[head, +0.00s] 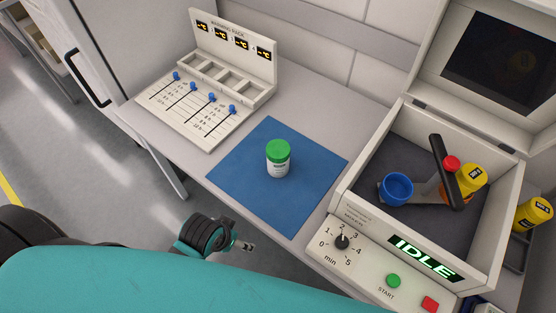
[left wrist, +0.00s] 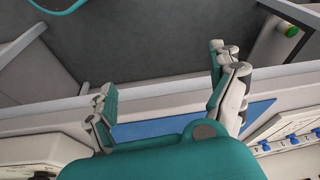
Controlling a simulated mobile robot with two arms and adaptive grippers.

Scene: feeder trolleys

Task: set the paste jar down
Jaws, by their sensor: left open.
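The paste jar (head: 278,160), white with a green lid, stands upright on the blue mat (head: 240,165) on the bench. No gripper touches it. My left gripper (head: 246,246) is low in front of the bench's front edge, below and left of the jar, apart from it. In the left wrist view my left gripper (left wrist: 165,98) has its fingers spread wide with nothing between them. The mat's edge (left wrist: 190,121) shows behind them; the jar on it is not visible there. My right gripper is not in view.
A warming rack (head: 235,60) with blue sliders stands left of the mat. Right of it is an open mixer (head: 343,206) reading IDLE, holding a blue cup (head: 397,188) and a yellow container (head: 471,178). A small green-ended object (left wrist: 291,30) shows at upper right in the wrist view.

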